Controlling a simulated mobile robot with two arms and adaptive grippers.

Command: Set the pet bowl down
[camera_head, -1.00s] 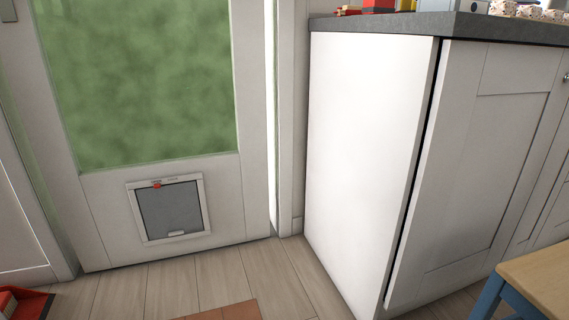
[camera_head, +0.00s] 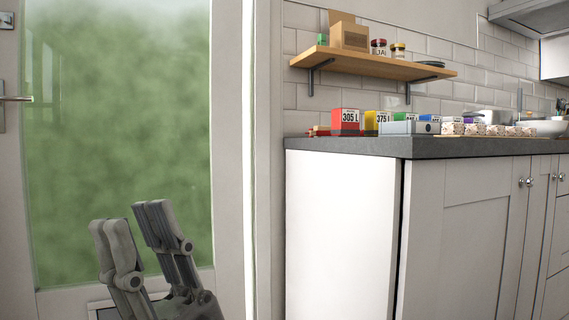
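I cannot make out a pet bowl for certain. A pale bowl-like vessel (camera_head: 546,127) sits on the worktop at the far right, partly cut off, and I cannot tell whether it is the pet bowl.
The slate worktop (camera_head: 450,147) tops white cabinets (camera_head: 470,230). Coloured boxes (camera_head: 346,121) and patterned cups stand along it. A wooden shelf (camera_head: 375,66) with jars hangs above. The glazed door (camera_head: 120,120) fills the left; the floor is out of view.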

